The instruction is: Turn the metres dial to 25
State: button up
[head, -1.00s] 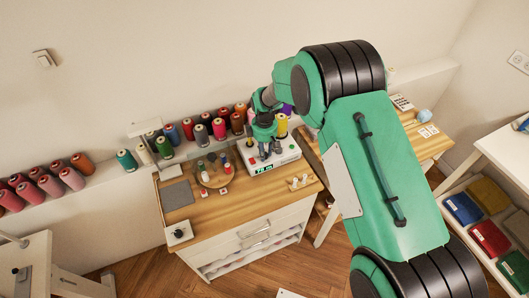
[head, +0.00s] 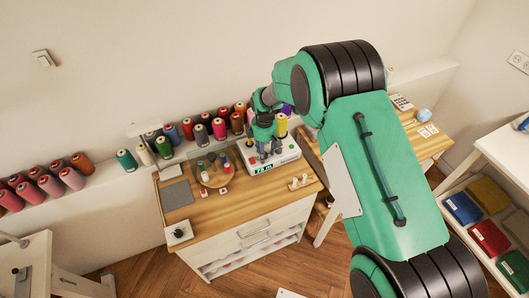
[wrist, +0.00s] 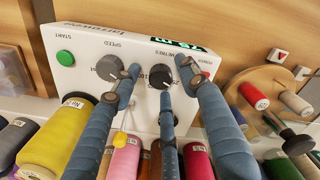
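The metres dial (wrist: 160,76) is a dark round knob with a pale mark on the white winder (wrist: 85,42). In the wrist view my gripper (wrist: 158,72) has its blue-grey fingers spread around this dial, with gaps visible at the sides. Contact of the lower finger with the dial cannot be told. The winder's green display (wrist: 180,44) is lit; in the head view (head: 262,167) it seems to read about 75 m, small and blurred. In the head view my gripper (head: 264,153) is over the winder's front and hides the dial.
The grey speed dial (wrist: 109,68) and green start button (wrist: 65,58) are left of the metres dial. A red button (wrist: 204,75) is close to the right finger. Thread spools (head: 203,135) stand behind the winder, and a round wooden spool stand (head: 214,180) is beside it.

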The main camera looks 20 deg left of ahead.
aim_at(266, 154)
jog(key=shift+r, duration=0.1)
notch_tip(266, 154, up, 12)
dwell(0.7)
dwell(0.5)
jog(key=s+d+r+m+t+b, duration=0.1)
jog(key=s+d+r+m, duration=0.35)
jog(key=d+r, duration=0.85)
jog(key=s+d+r+m+t+b, duration=0.1)
jog(key=s+d+r+m, duration=0.3)
jog(key=d+r, duration=0.9)
jog(key=s+d+r+m+t, duration=0.1)
jog(key=s+d+r+m, duration=0.15)
jog(key=s+d, duration=0.3)
jog(key=s+d+r+m+t, duration=0.1)
jog(key=s+d+r+m, duration=0.2)
jog(key=d, duration=0.4)
jog(key=s+d+f+m, duration=0.1)
jog(key=s+d+m, duration=0.2)
jog(key=s, duration=0.5)
jog(key=s+d+f+m+t+b, duration=0.1)
jog(key=s+d+m, duration=0.1)
jog(key=s+d, duration=0.3)
jog(key=s, duration=0.2)
jog(key=shift+s+d+f+m+t, duration=0.15)
jog(key=shift+s+f+m+t, duration=0.15)
jog(key=shift+s+m, duration=0.1)
